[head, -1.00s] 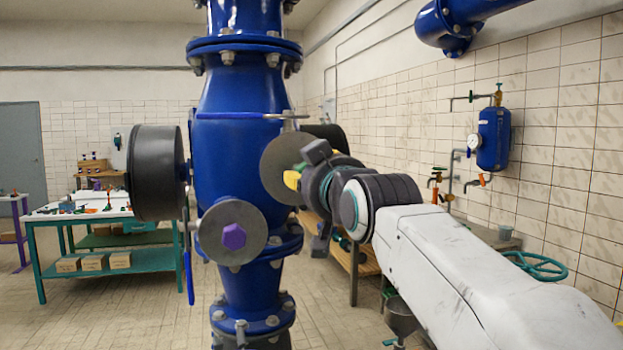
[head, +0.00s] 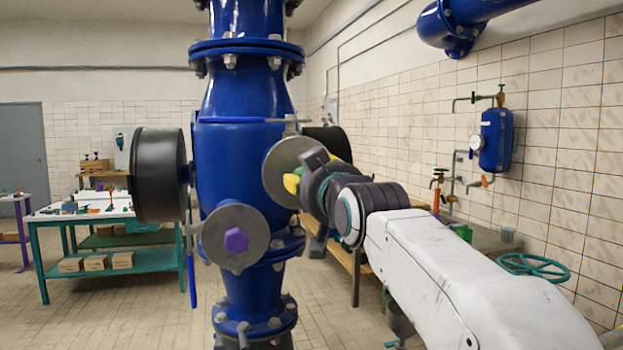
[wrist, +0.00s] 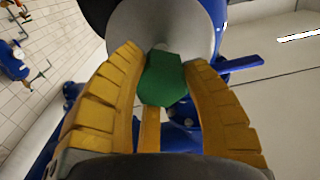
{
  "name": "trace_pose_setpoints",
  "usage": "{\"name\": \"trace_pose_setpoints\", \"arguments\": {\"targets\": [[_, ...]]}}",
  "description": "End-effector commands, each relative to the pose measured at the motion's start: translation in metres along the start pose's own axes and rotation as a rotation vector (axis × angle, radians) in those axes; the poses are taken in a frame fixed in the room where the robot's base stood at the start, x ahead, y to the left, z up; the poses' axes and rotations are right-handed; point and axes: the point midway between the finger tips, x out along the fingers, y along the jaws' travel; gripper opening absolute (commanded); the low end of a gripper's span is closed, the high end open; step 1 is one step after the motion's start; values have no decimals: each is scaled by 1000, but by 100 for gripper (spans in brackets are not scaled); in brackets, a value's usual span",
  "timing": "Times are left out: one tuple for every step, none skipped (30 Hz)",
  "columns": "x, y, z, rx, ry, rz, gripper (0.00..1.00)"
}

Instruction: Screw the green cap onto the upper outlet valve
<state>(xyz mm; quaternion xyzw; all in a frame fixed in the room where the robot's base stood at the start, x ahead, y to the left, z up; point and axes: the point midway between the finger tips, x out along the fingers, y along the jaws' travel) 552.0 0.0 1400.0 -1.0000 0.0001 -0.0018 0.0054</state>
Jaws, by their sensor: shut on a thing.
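The green cap (wrist: 163,80) is between the yellow fingers of my gripper (wrist: 162,62) in the wrist view. The fingers are shut on its sides. Right behind the cap is the round grey disc of the upper outlet valve (wrist: 165,22); whether the cap touches it I cannot tell. In the head view the upper outlet valve's grey disc (head: 283,165) faces my gripper (head: 293,182), which is close in front of its right part.
The blue vertical pipe (head: 222,160) carries a lower grey disc with a purple cap (head: 236,240) and a black drum (head: 160,174) at left. A teal-framed table (head: 100,215) stands behind at left. A blue tank (head: 495,140) hangs on the right wall.

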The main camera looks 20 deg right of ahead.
Motion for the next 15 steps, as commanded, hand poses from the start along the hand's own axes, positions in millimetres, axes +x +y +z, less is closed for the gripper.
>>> {"name": "trace_pose_setpoints", "arguments": {"targets": [[2, 0, -1, 0, 0, 0, 10], [2, 0, -1, 0, 0, 0, 10], [3, 0, 0, 0, 0, 0, 10], [4, 0, 0, 0, 0, 0, 10], [5, 0, 0, 0, -1, 0, 10], [6, 0, 0, 0, -1, 0, 10], [7, 0, 0, 0, -1, 0, 10], [8, 0, 0, 0, -1, 0, 10], [9, 0, 0, 0, -1, 0, 10], [10, 0, 0, 0, 0, 0, 10], [10, 0, -1, 0, 0, 0, 10], [11, 0, -1, 0, 0, 0, 10], [12, 0, -1, 0, 0, 0, 10], [13, 0, -1, 0, 1, 0, 10], [14, 0, -1, 0, 1, 0, 10]]}}
